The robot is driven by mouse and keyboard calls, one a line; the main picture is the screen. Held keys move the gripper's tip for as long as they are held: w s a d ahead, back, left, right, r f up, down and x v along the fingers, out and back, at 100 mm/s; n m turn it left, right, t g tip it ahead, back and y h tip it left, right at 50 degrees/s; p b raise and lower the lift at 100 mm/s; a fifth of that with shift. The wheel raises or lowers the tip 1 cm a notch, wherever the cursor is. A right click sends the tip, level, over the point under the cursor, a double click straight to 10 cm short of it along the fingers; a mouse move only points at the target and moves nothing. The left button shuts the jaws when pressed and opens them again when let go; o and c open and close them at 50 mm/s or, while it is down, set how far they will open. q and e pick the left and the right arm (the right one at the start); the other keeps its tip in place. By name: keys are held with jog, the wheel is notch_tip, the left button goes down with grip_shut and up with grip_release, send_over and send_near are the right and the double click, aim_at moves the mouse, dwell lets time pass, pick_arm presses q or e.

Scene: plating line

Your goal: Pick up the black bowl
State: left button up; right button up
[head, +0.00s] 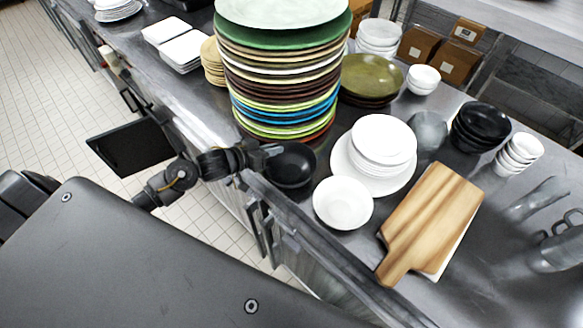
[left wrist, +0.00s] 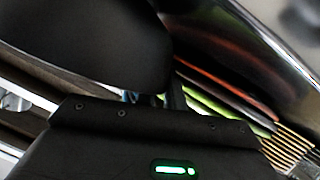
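A black bowl (head: 291,166) is at the front edge of the counter, left of the white bowl and below the tall plate stack in the head view. My left gripper (head: 268,152) is at the bowl's left rim. Whether its fingers are closed on the rim cannot be made out. In the left wrist view, a large dark rounded shape, apparently the bowl (left wrist: 85,40), fills the upper left, close to the gripper. I cannot tell whether the bowl rests on the counter. More black bowls (head: 482,124) are stacked at the right. My right gripper is not in view.
A tall stack of coloured plates (head: 285,85) stands just behind the bowl. A white bowl (head: 342,203), white plates (head: 383,140) and a wooden board (head: 432,222) are to the right. The counter's front edge runs diagonally below, with tiled floor (head: 60,90) at left.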

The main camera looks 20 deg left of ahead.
pick_arm(q)
jog(key=shift+r, duration=0.1)
grip_shut()
jog(key=shift+r, duration=0.25)
notch_tip(320, 180, up, 3)
jog(key=shift+a+f+b, duration=0.1)
jog(key=shift+f+b, duration=0.1)
jog(key=shift+b, duration=0.55)
jog(key=s+a+r+b, duration=0.2)
jog(key=s+a+r, duration=0.5)
jog(key=a+r, duration=0.2)
jog(key=a, duration=0.2)
jog(key=shift+s+a+r, duration=0.3)
jog(key=shift+r, duration=0.05)
